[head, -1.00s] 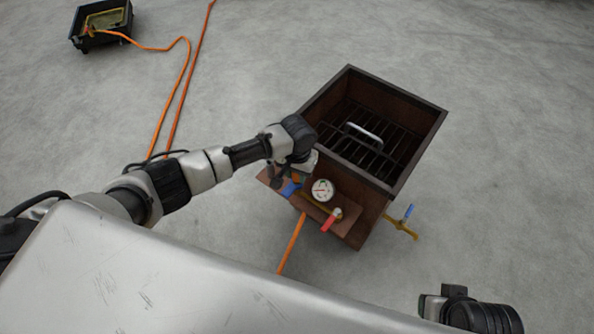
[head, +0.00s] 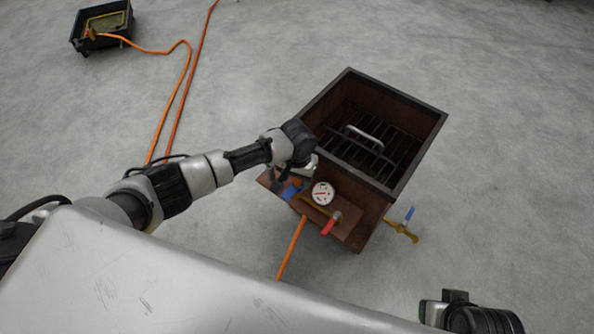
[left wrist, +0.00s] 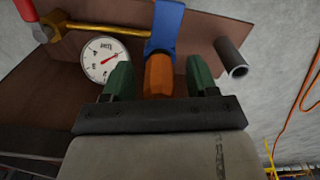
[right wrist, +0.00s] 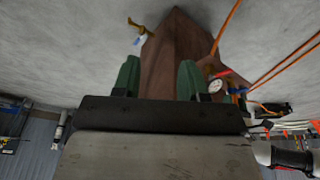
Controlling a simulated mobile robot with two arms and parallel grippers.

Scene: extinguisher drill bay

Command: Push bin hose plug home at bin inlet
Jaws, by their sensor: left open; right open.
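The dark brown burn bin (head: 420,150) stands on the floor, with a side shelf (head: 345,228) carrying its inlet fittings. My left gripper (head: 288,178) is over the shelf's left end. In the left wrist view its green fingers (left wrist: 160,80) stand open on either side of an orange part (left wrist: 159,74), apparently the hose plug, below a blue lever (left wrist: 166,28). The blue lever also shows in the head view (head: 291,192). The plug's seating depth is hidden. My right gripper (right wrist: 160,80) is open and empty, facing the bin from a distance.
A round gauge (head: 322,193) and a red-handled valve (head: 331,223) sit close beside the left gripper. A grey pipe stub (left wrist: 233,62) juts out nearby. An orange hose (head: 291,248) runs from the shelf.

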